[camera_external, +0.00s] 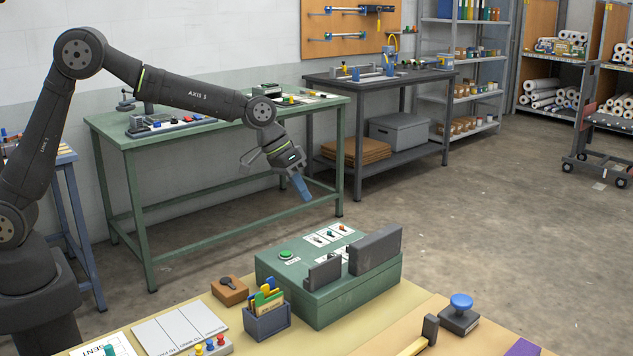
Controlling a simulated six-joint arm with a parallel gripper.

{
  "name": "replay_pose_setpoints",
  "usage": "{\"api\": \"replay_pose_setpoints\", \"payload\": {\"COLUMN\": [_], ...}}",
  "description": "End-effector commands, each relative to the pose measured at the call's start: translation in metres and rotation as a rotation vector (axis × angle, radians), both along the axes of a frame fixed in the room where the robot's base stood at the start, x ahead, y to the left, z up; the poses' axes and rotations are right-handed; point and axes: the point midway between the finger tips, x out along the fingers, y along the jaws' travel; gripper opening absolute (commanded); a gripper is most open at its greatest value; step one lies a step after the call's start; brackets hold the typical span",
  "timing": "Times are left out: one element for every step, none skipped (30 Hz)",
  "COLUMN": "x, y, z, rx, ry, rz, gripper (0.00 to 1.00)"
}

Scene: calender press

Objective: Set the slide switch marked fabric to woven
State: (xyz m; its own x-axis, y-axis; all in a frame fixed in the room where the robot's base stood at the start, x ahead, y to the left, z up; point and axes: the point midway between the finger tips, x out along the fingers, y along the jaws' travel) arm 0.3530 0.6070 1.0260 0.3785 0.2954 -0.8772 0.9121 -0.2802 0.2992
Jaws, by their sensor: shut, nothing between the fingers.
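A green press box (345,303) stands on the front table. Another white plate with small controls is partly hidden behind the dark upright plates. The lettering is too small to read, so I cannot tell which switch is marked fabric or how it is set. My gripper (304,192) is shut and empty, its blue fingers pointing down. It hangs in the air, above and left of the label plates in the picture, apart from the box.
Two dark upright plates (375,249) rise from the box top, beside the switches. A green round button (285,254) is at the box's left. A blue card holder (267,322), a brown block (229,291) and a blue-knobbed stamp (460,315) stand around the box.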

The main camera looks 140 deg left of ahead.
Motion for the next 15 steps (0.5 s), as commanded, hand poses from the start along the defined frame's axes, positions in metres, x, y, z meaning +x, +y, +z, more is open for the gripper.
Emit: {"api": "replay_pose_setpoints", "payload": {"x": [-0.018,-0.027,-0.036,-0.043,-0.049,-0.057,-0.061,-0.066,-0.07,-0.072,-0.074,-0.076,-0.077,-0.077,-0.077], "y": [0.011,0.016,0.022,0.026,0.03,0.034,0.037,0.039,0.042,0.043,0.044,0.045,0.046,0.046,0.046], "z": [-0.002,-0.003,-0.003,-0.003,-0.004,-0.004,-0.004,-0.004,-0.004,-0.004,-0.004,-0.004,-0.004,-0.004,-0.004], "rx": [0.001,0.005,0.01,0.015,0.019,0.023,0.027,0.031,0.036,0.039,0.039,0.042,0.042,0.043,0.043], "ry": [-0.032,-0.05,-0.071,-0.086,-0.098,-0.112,-0.122,-0.129,-0.138,-0.142,-0.147,-0.151,-0.152,-0.152,-0.152], "rz": [0.026,0.037,0.05,0.058,0.067,0.077,0.083,0.091,0.097,0.1,0.103,0.106,0.106,0.107,0.107], "gripper": [0.0,0.0,0.0,0.0,0.0,0.0,0.0,0.0,0.0,0.0,0.0,0.0,0.0,0.0,0.0]}}
